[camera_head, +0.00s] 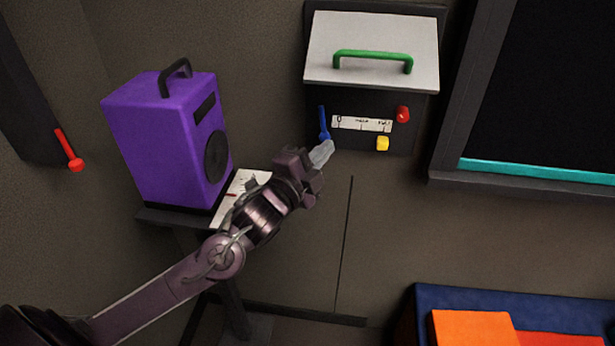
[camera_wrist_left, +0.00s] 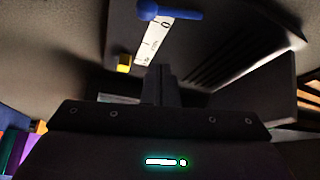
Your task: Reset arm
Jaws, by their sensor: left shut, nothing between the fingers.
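My left gripper (camera_head: 322,153) is shut and empty. The panel carries a blue lever (camera_head: 324,122), a white scale (camera_head: 361,124), a red knob (camera_head: 403,114) and a yellow button (camera_head: 383,143). In the left wrist view the shut fingers (camera_wrist_left: 160,82) point toward the panel, with the blue lever (camera_wrist_left: 172,11), scale (camera_wrist_left: 160,42) and yellow button (camera_wrist_left: 125,63) beyond them. My right gripper shows in neither view.
A light cover (camera_head: 372,70) with a green handle (camera_head: 372,57) is above the panel. A purple speaker (camera_head: 150,140) stands on a small stand at left. A red lever (camera_head: 70,152) is on the left wall. A dark framed screen (camera_head: 560,90) is at right. Orange blocks (camera_head: 470,328) lie lower right.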

